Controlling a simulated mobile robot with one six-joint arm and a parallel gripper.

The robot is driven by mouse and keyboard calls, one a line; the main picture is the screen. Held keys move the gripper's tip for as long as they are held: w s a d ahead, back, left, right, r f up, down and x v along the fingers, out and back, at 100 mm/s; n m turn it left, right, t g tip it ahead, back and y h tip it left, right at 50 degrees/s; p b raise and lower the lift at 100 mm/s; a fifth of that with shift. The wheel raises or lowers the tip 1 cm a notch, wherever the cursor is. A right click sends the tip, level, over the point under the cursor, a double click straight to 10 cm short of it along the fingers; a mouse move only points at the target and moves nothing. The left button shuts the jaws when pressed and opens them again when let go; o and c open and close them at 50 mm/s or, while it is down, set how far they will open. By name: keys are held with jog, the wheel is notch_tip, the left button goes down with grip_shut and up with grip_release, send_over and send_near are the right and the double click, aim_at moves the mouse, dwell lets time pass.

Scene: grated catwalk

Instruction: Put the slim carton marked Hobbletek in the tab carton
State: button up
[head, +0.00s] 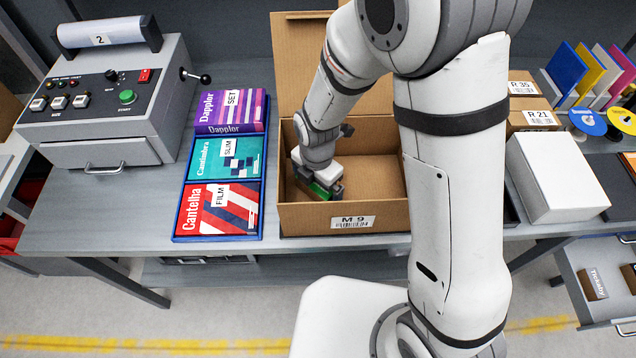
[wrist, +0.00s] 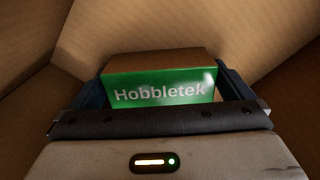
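The slim Hobbletek carton (head: 320,191) has a green face and a brown side. In the wrist view the Hobbletek carton (wrist: 160,88) sits between the two fingers, its white lettering towards the camera. My gripper (head: 318,184) is low inside the open brown carton (head: 290,212) labelled M 9, near its front left, and appears shut on the Hobbletek carton; a small gap shows by the right finger in the wrist view. The M 9 carton has a tall flap raised at the back. Whether the Hobbletek carton touches the floor is hidden.
A blue tray (head: 176,225) with Dapplor, Cantimbra and Cantelha boxes stands left of the M 9 carton. A grey machine (head: 110,110) is farther left. A white box (head: 555,175) and brown cartons R 35 and R 21 (head: 530,120) stand right. An open drawer (head: 590,300) is lower right.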

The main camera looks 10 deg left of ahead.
jog(key=shift+r, duration=0.1)
notch_tip(320, 180, up, 12)
jog(key=shift+b, duration=0.3)
jog(key=s+d+r+m+t, duration=0.1)
jog(key=s+d+r+m, duration=0.1)
jog(key=d+m, duration=0.6)
jog(key=s+d+r+m+t, duration=0.1)
jog(key=s+d+r+m, duration=0.2)
jog(key=d+r+m, duration=0.2)
jog(key=s+d+r+m+t, duration=0.1)
jog(key=d+r+m, duration=0.3)
jog(key=d+m, duration=0.7)
jog(key=s+m, duration=0.1)
jog(key=m, duration=0.4)
jog(key=shift+s+m, duration=0.3)
jog(key=shift+s, duration=0.05)
jog(key=shift+r, duration=0.1)
